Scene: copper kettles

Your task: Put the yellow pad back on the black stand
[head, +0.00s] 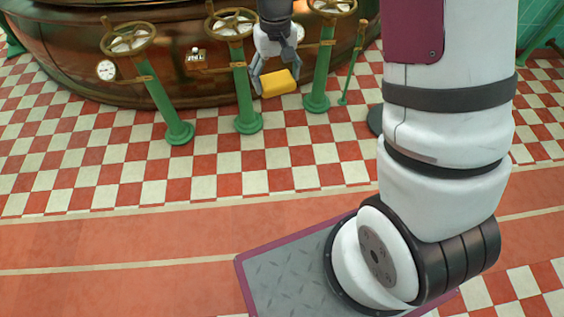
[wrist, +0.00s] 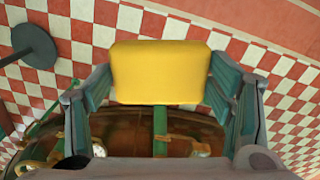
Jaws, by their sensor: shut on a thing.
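The yellow pad (head: 280,83) is a block held between the fingertips of my gripper (head: 277,84), in the air in front of the copper kettle. In the wrist view the yellow pad (wrist: 160,72) fills the gap between the two fingers of my gripper (wrist: 160,85). A dark round disc (head: 375,121), apparently part of the black stand, shows to the right of the pad in the head view, mostly hidden behind my arm. In the wrist view the black stand (wrist: 35,46) shows as a dark disc with a thin pole at upper left, apart from the pad.
The large copper kettle (head: 60,60) stands at the back. Green posts with brass handwheels, such as the left post (head: 160,105) and the middle post (head: 243,90), stand before it near my gripper. The checkered floor (head: 100,165) in front is clear.

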